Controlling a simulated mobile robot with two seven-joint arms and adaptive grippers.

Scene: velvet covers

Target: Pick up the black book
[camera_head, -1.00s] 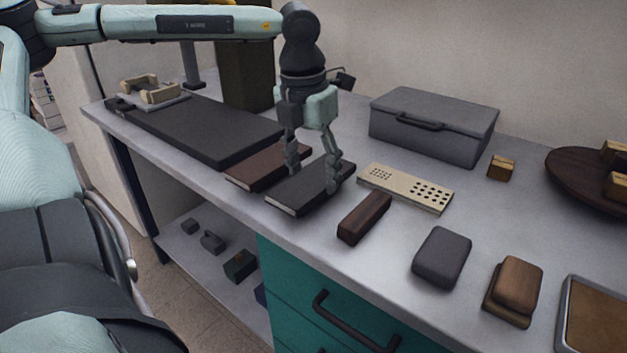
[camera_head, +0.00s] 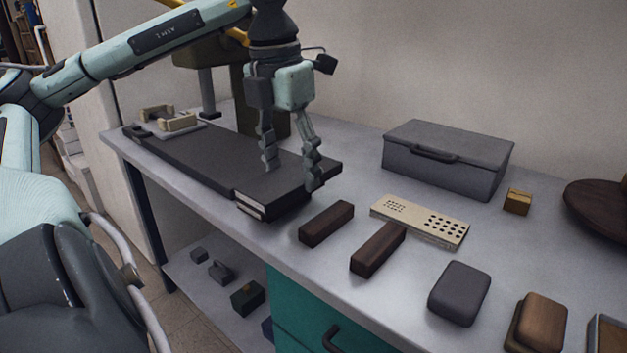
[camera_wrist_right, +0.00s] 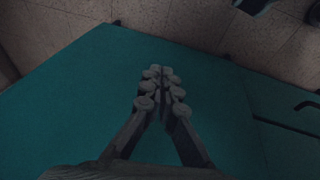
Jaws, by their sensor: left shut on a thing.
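The black book (camera_head: 285,182) is between the fingers of my left gripper (camera_head: 291,178) in the head view. The gripper points down and is shut on the book's sides. The book appears raised from the table, in front of the end of a long black slab (camera_head: 195,157).
Two dark brown blocks (camera_head: 326,223) (camera_head: 377,250) lie right of the book.

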